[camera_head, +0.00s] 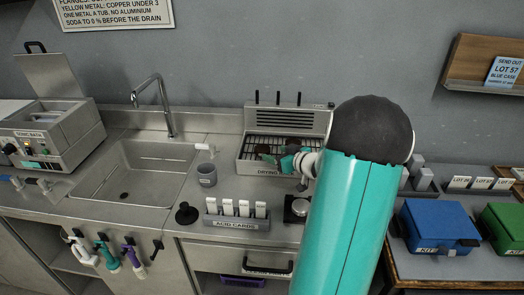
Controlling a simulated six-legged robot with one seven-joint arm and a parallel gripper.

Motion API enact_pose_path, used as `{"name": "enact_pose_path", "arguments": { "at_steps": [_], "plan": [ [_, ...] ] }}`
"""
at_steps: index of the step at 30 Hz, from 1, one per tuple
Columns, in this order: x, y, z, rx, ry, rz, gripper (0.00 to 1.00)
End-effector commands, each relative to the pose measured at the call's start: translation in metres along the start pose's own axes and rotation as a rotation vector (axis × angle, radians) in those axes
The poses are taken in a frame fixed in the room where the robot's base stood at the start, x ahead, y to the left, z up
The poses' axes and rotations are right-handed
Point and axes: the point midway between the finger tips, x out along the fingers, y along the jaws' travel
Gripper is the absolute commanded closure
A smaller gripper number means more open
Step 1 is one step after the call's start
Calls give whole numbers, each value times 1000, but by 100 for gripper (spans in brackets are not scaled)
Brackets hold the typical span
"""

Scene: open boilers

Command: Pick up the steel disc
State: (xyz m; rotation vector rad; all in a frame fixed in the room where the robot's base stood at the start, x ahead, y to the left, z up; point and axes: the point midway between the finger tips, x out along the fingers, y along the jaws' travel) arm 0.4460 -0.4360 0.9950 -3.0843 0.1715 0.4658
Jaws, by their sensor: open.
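I cannot pick out the steel disc for sure. Several small dark and reddish pieces (290,146) lie in the steel drying tray (250,167), whose label is partly covered. My gripper (289,163) is over the front right of this tray, small and partly hidden behind my own arm. It is open, and I see nothing held in it. Whether it touches any piece in the tray cannot be told. A small dark device with a round pale top (298,206) stands below it on the counter, partly covered by my arm.
A rack of acid cards (236,222), a grey cup (207,175) and a black round-based object (186,214) stand left of my arm. Farther left are the sink (125,190) and sonic bath (45,140). Blue (435,228) and green (505,230) cases sit right.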

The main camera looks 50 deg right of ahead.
Motion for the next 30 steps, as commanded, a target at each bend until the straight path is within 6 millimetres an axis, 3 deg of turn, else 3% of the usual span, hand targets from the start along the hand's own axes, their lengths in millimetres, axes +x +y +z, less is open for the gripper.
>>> {"name": "enact_pose_path", "arguments": {
  "at_steps": [8,16,25,30],
  "plan": [
    [24,-1,0,-1,0,-2,37],
    [64,-1,0,-1,1,-2,37],
    [70,-1,0,-1,0,0,37],
    [69,-1,0,-1,0,0,70]
  ]
}}
